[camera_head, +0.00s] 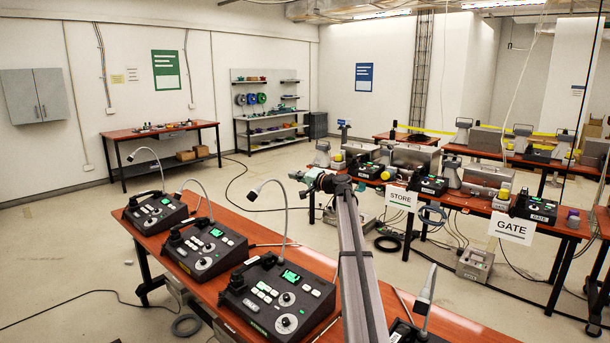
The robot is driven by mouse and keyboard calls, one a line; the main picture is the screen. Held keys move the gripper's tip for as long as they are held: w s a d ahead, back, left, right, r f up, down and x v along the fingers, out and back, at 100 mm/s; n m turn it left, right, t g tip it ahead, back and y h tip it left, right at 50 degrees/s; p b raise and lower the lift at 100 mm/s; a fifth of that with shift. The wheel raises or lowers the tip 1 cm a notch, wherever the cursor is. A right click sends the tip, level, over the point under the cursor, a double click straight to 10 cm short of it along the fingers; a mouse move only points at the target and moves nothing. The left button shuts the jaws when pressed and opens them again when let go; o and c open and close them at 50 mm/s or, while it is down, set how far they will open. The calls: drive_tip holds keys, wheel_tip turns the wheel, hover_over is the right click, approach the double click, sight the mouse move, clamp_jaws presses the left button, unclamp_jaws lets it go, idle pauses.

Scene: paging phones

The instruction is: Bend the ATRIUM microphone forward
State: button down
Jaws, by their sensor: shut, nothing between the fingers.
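Several dark paging phones with gooseneck microphones stand in a row on the red-brown table. I cannot read the name ATRIUM on any of them. The far-left phone (154,211), the middle phone (206,247) and the nearer phone (277,297) have lit green screens. Their grey necks arch over to the left, ending in the far-left microphone (133,156), the middle microphone (180,193) and the nearer microphone (254,193). Another microphone (426,290) stands tilted at the bottom right, its phone mostly hidden. My gripper (294,175) is shut and empty, appearing right of and slightly above the nearer microphone, apart from it.
My arm crosses the middle, covering part of the table (235,216). Behind at right, a second table (567,224) holds more devices, with a STORE sign (401,198) and a GATE sign (512,228). Cables lie on the floor. A shelf rack (272,132) stands at the back.

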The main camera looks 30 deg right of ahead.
drive_tip(key=shift+s+a+f+p, duration=0.1)
drive_tip(key=shift+a+f+p, duration=0.15)
drive_tip(key=shift+a, duration=0.35)
drive_tip(key=shift+s+a+f+p, duration=0.15)
drive_tip(key=shift+a+f+p, duration=0.05)
drive_tip(key=shift+a, duration=0.45)
drive_tip(key=shift+s+a+f+p, duration=0.1)
drive_tip(key=shift+a+f+p, duration=0.15)
drive_tip(key=shift+a, duration=0.35)
